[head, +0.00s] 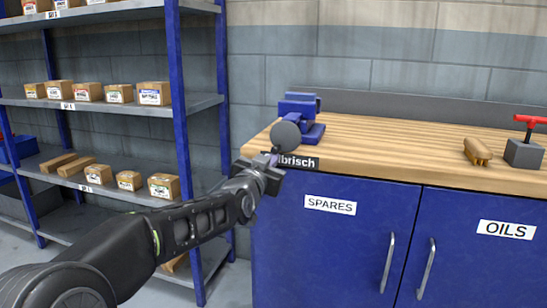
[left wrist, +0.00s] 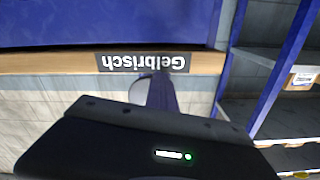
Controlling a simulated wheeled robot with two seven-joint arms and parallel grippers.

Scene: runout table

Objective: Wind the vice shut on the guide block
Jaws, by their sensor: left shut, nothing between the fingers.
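The blue vice (head: 300,108) stands on the wooden bench top at its left end. Its round dark grey handwheel (head: 285,136) faces me at the bench's front edge, and a paler part of the wheel (left wrist: 138,92) shows in the left wrist view. My left gripper (head: 272,160) is shut and empty, just below and in front of the wheel. I cannot make out the guide block or the jaw gap.
The bench (head: 395,135) has a Gelbrisch nameplate (head: 298,162) below the wheel. A brown wooden object (head: 477,151) and a grey block with a red T-handle (head: 523,152) stand at the right. A blue-post shelf (head: 182,130) with boxes is at left. The mid-bench is clear.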

